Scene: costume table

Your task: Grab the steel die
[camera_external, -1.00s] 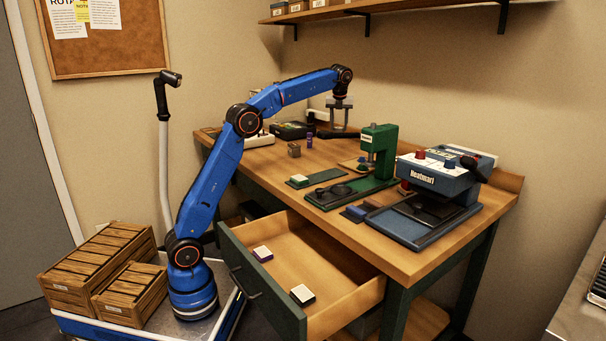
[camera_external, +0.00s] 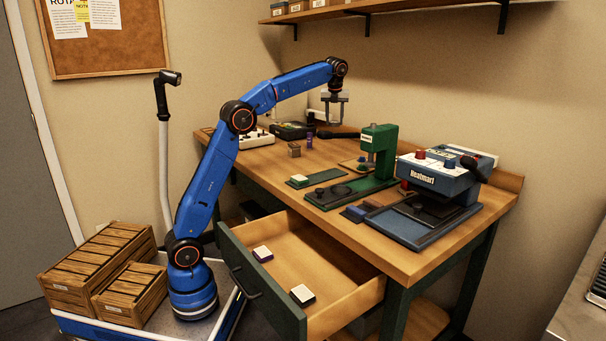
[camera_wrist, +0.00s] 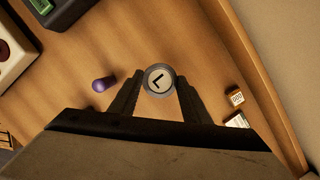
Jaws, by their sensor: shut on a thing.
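The steel die (camera_wrist: 159,80) is a round grey metal piece with a dark L-shaped mark on its pale face. In the wrist view it sits between the two fingertips of my gripper (camera_wrist: 157,86), which touch its sides. In the external view my gripper (camera_external: 334,117) hangs above the back of the wooden table (camera_external: 395,238). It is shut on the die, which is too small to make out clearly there.
A purple cylinder (camera_wrist: 103,84) stands left of the die. Small labelled blocks (camera_wrist: 236,98) lie to its right. A green press (camera_external: 378,150) and a blue heat press (camera_external: 440,178) stand on the table's right. A drawer (camera_external: 290,265) is open in front.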

